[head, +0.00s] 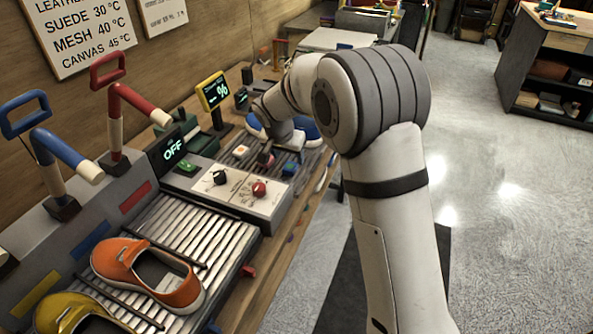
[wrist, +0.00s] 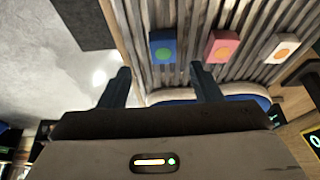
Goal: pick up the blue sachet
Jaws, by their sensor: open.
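The blue sachet (wrist: 162,46) has a green round mark and lies on the slatted surface in the wrist view, beyond and between my fingertips. It also shows in the head view (head: 290,169), at the right end of a row on the rack past the control panel. My gripper (wrist: 162,78) is open, with nothing between its fingers. It looks apart from the sachet. A red sachet (wrist: 222,46) with an orange mark and a white sachet (wrist: 283,48) with an orange mark lie to the right of the blue one. In the head view my gripper is hard to make out.
A control panel (head: 235,188) with two knobs stands in front of the sachets. A blue-and-white shoe (head: 305,128) is close by the gripper, its edge also under it in the wrist view. An orange shoe (head: 148,272) lies on the near rack. Open floor is to the right.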

